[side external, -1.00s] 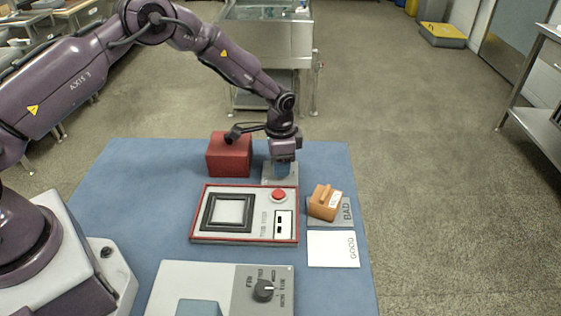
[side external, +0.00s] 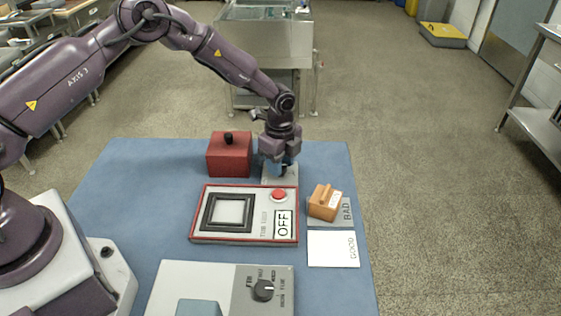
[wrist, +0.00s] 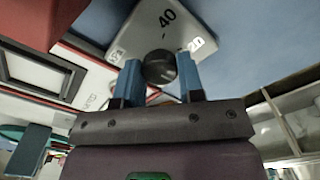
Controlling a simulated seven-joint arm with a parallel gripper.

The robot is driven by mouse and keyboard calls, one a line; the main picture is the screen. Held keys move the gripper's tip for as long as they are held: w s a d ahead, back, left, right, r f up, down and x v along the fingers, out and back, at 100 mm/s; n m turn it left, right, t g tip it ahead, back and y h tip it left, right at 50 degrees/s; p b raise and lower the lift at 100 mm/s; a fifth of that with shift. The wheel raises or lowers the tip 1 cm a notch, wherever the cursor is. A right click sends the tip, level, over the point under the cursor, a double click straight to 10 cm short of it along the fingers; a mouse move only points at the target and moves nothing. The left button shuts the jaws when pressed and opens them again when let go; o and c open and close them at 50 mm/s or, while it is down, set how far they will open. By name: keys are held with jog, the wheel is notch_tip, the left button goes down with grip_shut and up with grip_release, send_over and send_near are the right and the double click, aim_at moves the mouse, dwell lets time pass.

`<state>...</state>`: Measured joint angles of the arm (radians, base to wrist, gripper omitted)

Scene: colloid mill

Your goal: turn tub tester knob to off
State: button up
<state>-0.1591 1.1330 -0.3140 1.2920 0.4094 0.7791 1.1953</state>
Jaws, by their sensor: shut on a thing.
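The knob is a round black knob (wrist: 159,66) on a small grey dial plate (wrist: 143,33) with 40 and 20 printed on it. My gripper (wrist: 161,76) has its two blue fingers on either side of this knob and is shut on it. In the side external view my gripper (side external: 279,170) points down onto the grey plate (side external: 267,181), and its fingers hide the knob.
A red box (side external: 229,157) with a black top knob stands left of my gripper. An orange block (side external: 323,204) sits on the grey BAD plate (side external: 345,212), by a white GOOD plate (side external: 333,249). A grey-white panel (side external: 213,273) with another black knob (side external: 263,290) is in front.

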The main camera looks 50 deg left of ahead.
jog(key=shift+m, duration=0.7)
jog(key=o, duration=0.9)
notch_tip(320, 180, up, 13)
